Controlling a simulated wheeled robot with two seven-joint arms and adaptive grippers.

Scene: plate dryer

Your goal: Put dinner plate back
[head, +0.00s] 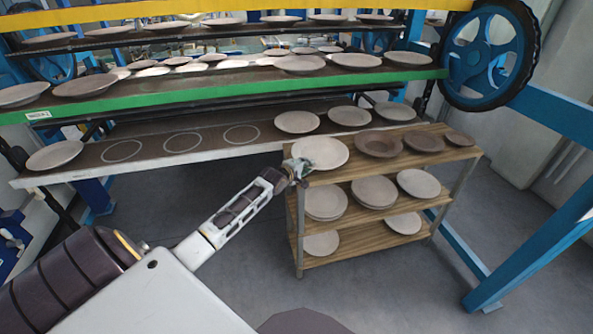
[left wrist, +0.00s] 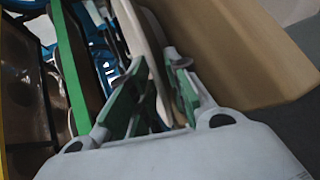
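A pale dinner plate (head: 325,151) is at the left end of the wooden cart's top shelf (head: 345,176). My left gripper (head: 298,170) is at its near left rim. In the left wrist view the plate (left wrist: 150,30) shows edge-on between the green-padded fingers (left wrist: 160,78), which are drawn close together on its rim. I cannot tell whether the plate is clear of the shelf. The drying rack's lowest shelf (head: 80,167) has three empty circle outlines (head: 182,142) at left centre. Plates stand at its left end (head: 54,155) and to the right of the circles (head: 296,122). My right gripper is not in view.
A brown plate (head: 379,143) and smaller plates (head: 424,141) stand on the cart's top, with more plates (head: 374,191) on lower levels. The green-edged shelf (head: 215,99) overhangs the circles. A blue wheel (head: 490,52) and post (head: 530,255) stand right. Open floor (head: 160,208) lies below the rack.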

